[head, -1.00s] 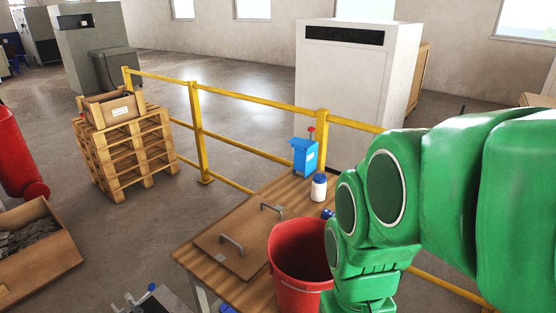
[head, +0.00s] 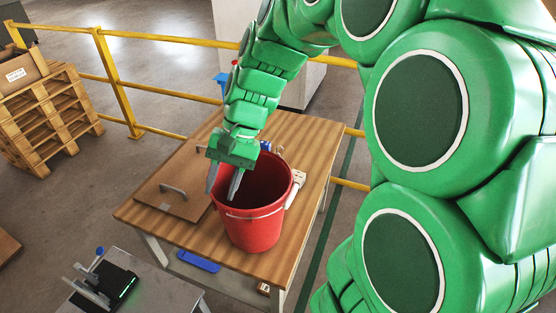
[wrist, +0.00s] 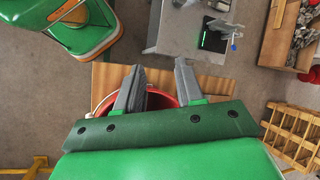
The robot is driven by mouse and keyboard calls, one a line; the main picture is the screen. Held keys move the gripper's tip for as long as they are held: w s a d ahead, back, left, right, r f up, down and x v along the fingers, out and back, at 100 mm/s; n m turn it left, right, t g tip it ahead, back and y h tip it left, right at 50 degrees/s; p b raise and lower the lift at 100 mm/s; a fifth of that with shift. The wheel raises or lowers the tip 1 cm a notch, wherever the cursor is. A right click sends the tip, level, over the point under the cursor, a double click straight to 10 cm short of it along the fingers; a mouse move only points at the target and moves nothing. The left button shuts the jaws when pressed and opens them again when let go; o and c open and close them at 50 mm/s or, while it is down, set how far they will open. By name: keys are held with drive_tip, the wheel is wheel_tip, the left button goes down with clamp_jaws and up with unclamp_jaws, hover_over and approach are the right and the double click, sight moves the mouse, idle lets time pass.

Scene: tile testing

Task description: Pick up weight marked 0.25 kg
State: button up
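I cannot make out a weight marked 0.25 kg in either view; no such marking is readable. My gripper (head: 223,190) hangs over the left rim of a red bucket (head: 252,230) on the wooden table, fingers pointing down. In the wrist view my gripper (wrist: 159,68) has its two grey fingers apart with nothing between them. The bucket (wrist: 161,99) shows there partly behind the fingers. The bucket's inside is dark, and its contents cannot be seen. A small blue thing (head: 265,146) lies behind the bucket, mostly hidden.
The wooden table (head: 312,135) carries a board with handles (head: 170,200) left of the bucket and a white item (head: 297,183) at its right. A grey bench with a black device (head: 112,288) stands front left. Yellow rails (head: 170,92) run behind.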

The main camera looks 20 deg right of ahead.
drive_tip(key=w+d+f+m+t+y, duration=0.1)
drive_tip(key=w+d+f+m+y, duration=0.2)
drive_tip(key=w, duration=0.6)
drive_tip(key=w+d+f+m+t+y, duration=0.1)
drive_tip(key=w+d+f+m+t, duration=0.2)
drive_tip(key=w, duration=0.6)
drive_tip(key=w+d+f+m+y, duration=0.25)
drive_tip(key=w+d, duration=0.25)
drive_tip(key=w, duration=0.5)
drive_tip(key=w+d+f+m+t, duration=0.3)
drive_tip(key=w+d+f+m, duration=0.15)
drive_tip(key=d+f, duration=0.65)
drive_tip(key=w+d+f+m+t, duration=0.35)
drive_tip(key=d+f+m, duration=0.25)
drive_tip(key=d+f, duration=0.5)
drive_tip(key=shift+h, duration=0.45)
drive_tip(key=shift+w+a+f, duration=0.25)
drive_tip(key=shift+w+a, duration=0.65)
drive_tip(key=shift+w, duration=0.2)
drive_tip(key=shift+w+a+f, duration=0.2)
drive_tip(key=shift+w+a, duration=0.65)
drive_tip(key=shift+w, duration=0.25)
clamp_jaws()
